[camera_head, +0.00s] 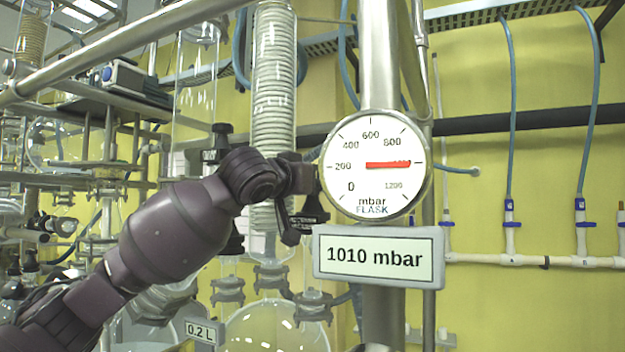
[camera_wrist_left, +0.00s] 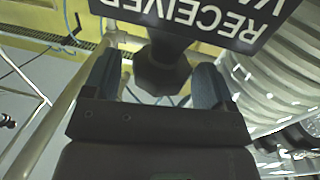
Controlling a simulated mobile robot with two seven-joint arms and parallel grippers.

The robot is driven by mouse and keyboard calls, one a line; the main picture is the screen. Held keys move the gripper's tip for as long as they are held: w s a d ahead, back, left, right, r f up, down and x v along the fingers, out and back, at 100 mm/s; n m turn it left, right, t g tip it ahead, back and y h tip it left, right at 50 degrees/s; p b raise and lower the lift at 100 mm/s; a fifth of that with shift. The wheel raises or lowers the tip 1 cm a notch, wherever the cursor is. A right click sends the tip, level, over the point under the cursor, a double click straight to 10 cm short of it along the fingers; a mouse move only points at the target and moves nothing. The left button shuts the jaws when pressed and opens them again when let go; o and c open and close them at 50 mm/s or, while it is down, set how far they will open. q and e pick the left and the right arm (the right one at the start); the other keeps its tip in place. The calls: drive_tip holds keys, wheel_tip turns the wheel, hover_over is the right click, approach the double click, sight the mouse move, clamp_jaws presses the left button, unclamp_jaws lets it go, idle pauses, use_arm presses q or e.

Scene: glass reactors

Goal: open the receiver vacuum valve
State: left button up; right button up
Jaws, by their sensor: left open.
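The receiver vacuum valve shows in the left wrist view as a dark, faceted knob (camera_wrist_left: 162,70) on a dark stem. A black sign (camera_wrist_left: 215,18) above it reads "RECEIVER" upside down, with the rest cut off. My left gripper (camera_wrist_left: 155,82) is open, one finger on each side of the knob. I cannot tell whether either finger touches it. In the head view my left gripper (camera_head: 303,176) is in front of the coiled glass column, left of the gauge. The valve there is largely hidden by my gripper. My right gripper is in neither view.
A round flask pressure gauge (camera_head: 376,165) stands close right of my gripper, its red needle near 1000. A display (camera_head: 378,257) below reads 1010 mbar. The coiled glass condenser (camera_head: 274,75) is just behind. Glassware and metal racks fill the left side.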

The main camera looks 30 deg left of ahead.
use_arm(q)
drive_tip(key=shift+w, duration=0.5)
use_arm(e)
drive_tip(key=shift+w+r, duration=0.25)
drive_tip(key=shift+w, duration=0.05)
use_arm(q)
drive_tip(key=c, duration=0.9)
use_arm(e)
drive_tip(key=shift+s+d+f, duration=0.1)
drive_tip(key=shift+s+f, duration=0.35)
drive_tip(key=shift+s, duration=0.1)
use_arm(q)
drive_tip(key=shift+d+n+y, duration=0.1)
drive_tip(key=shift+n+y, duration=0.2)
drive_tip(key=shift+y, duration=0.1)
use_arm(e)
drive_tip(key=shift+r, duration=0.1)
